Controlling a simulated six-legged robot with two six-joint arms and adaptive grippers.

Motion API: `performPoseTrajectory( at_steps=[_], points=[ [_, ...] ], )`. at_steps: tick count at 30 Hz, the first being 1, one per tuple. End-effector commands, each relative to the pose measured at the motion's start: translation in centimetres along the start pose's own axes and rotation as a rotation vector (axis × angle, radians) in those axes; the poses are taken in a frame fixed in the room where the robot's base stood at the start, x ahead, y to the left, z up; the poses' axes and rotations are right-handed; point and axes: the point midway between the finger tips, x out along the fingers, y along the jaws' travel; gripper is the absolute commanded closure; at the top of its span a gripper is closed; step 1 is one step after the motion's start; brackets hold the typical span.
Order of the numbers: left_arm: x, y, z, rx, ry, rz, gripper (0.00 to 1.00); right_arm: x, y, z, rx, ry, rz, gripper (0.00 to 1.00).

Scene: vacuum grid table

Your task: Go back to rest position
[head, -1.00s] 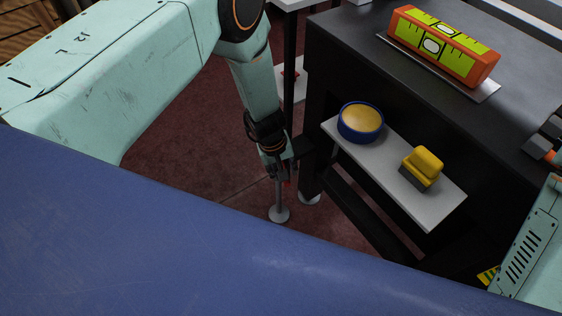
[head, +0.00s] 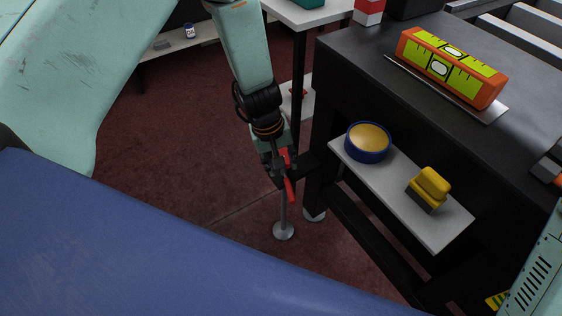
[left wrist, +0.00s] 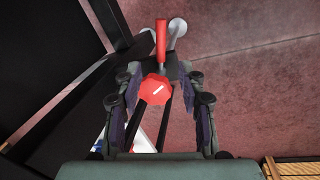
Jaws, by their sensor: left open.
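My left gripper (head: 278,172) hangs beside the black workbench, left of its small side shelf. It is open. In the left wrist view my left gripper (left wrist: 160,78) has its two fingers spread apart, with a red knob (left wrist: 153,89) and a red lever (left wrist: 161,42) showing between them. The fingers appear clear of the knob. In the head view the red lever (head: 290,188) shows just beside the fingertips, above a thin post with a round foot. My right gripper is not in view; only part of my right arm shows at the lower right edge.
The black workbench (head: 345,60) carries an orange and yellow level (head: 450,68). Its side shelf (head: 400,205) holds a blue-rimmed round tin (head: 368,142) and a yellow-handled brush (head: 430,188). A white table (head: 308,14) stands behind. Open red floor (head: 190,130) lies to the left.

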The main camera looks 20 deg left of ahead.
Motion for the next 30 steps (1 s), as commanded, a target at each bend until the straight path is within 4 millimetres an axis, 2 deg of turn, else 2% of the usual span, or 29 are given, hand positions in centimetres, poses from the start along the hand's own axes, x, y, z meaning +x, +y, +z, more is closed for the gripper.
performPoseTrajectory(
  at_steps=[11, 14, 17, 20, 23, 26, 27, 30],
  points=[
    [0.0, 0.0, -0.1, -0.003, 0.003, 0.000, 0.60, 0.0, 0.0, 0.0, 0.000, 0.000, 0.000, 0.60],
    [0.0, -0.4, -1.1, 0.000, 0.052, -0.016, 0.60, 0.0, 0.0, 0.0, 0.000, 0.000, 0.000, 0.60],
    [0.2, -2.7, -1.7, 0.059, 0.138, -0.078, 0.60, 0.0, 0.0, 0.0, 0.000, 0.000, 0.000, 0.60],
    [0.2, -6.5, -0.8, 0.164, 0.209, -0.157, 0.60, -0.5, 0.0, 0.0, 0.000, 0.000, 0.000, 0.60],
    [0.1, -10.3, 2.1, 0.292, 0.231, -0.209, 0.60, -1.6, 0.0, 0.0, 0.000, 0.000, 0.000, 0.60],
    [-0.5, -13.6, 6.8, 0.427, 0.205, -0.217, 0.60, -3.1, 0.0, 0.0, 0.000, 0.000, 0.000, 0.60],
    [-0.9, -14.8, 9.1, 0.475, 0.181, -0.207, 0.60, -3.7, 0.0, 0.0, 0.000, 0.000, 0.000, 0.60],
    [-2.1, -16.8, 14.4, 0.555, 0.104, -0.174, 0.60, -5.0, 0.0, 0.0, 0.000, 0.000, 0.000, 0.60]
  ],
)
